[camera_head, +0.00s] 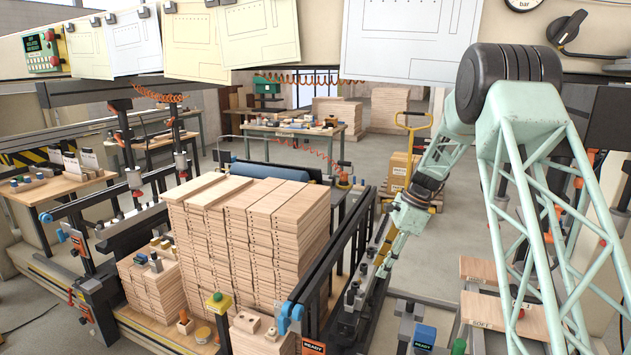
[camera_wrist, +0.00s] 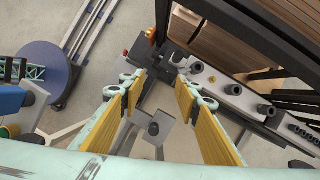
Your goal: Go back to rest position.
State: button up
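My gripper (camera_head: 384,268) is at the end of my pale green arm, right of centre in the head view, pointing down beside the dark rail of the machine. In the wrist view my gripper (camera_wrist: 163,88) shows two fingers with yellow pads, spread apart with nothing between them. Below the gap is a grey bracket (camera_wrist: 155,128) with a dark knob. A grey metal bar (camera_wrist: 232,92) with black knobs lies just right of the fingers. I cannot tell how far above these parts the fingertips are.
Tall stacks of wooden boards (camera_head: 255,225) stand left of my gripper. A yellow pallet truck (camera_head: 412,150) carrying a cardboard box (camera_head: 400,172) stands behind. Wooden boards (camera_head: 490,316) lie at lower right. Paper sheets (camera_head: 408,38) hang across the top.

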jog(key=s+a+r+n+t+h, duration=0.25)
jog(key=s+r+n, duration=0.65)
jog(key=s+r, duration=1.75)
jog(key=s+r+n+t, duration=0.1)
jog(key=s+n, duration=0.3)
jog(key=s, duration=1.3)
jog(key=s+d+r+n+h, duration=0.1)
jog(key=s+n, duration=0.4)
jog(key=s, duration=1.3)
jog(key=shift+s+d+r+t, duration=0.25)
jog(key=shift+s+r+t, duration=0.1)
jog(key=shift+r, duration=0.35)
jog(key=shift+w+d+h, duration=0.1)
jog(key=shift+h, duration=0.15)
jog(key=shift+d, duration=0.2)
